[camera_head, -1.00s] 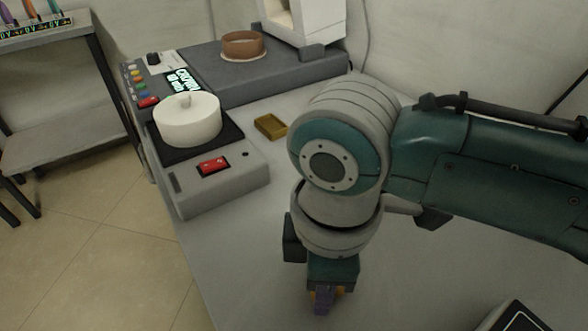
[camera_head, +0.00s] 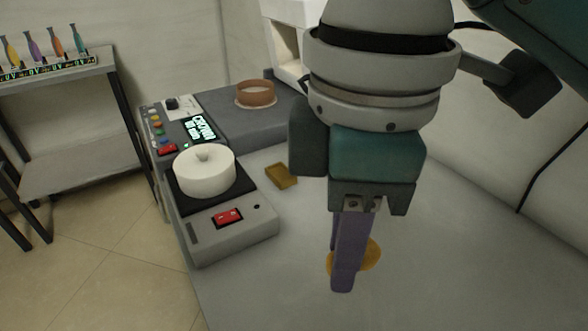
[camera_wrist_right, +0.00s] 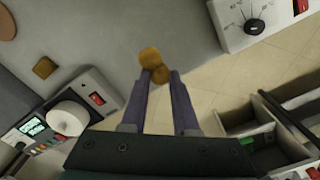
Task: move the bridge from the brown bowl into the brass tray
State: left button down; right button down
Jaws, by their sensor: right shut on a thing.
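My right gripper (camera_head: 346,272) points down over the grey table, its purple fingers shut on a golden-orange piece, which I take as the bridge (camera_head: 371,255). The fingers partly hide it in the head view. In the right wrist view, the bridge (camera_wrist_right: 150,57) shows as rounded lobes between and beyond the fingertips (camera_wrist_right: 162,76). The brass tray (camera_head: 281,176), small and rectangular, lies on the table left of and beyond the gripper; it also shows in the wrist view (camera_wrist_right: 44,67). The brown bowl (camera_head: 256,93) sits on the grey platform at the back. My left gripper is not in view.
A white machine (camera_head: 290,40) stands at the back. A side shelf (camera_head: 80,165) holds several coloured bottles.

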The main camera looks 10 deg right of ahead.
jog(key=w+d+r+m+p, duration=0.1)
jog(key=d+r+m+p, duration=0.5)
jog(key=r, duration=0.6)
jog(key=w+d+r+m+p, duration=0.2)
jog(key=d+r+m, duration=0.1)
jog(key=r+m, duration=0.65)
jog(key=s+r+p, duration=0.3)
jog(key=r+p, duration=1.5)
jog(key=p, duration=0.1)
jog(key=s+r+p, duration=0.3)
jog(key=r+p, duration=1.6)
jog(key=shift+s+n, duration=0.15)
jog(key=shift+n, duration=0.3)
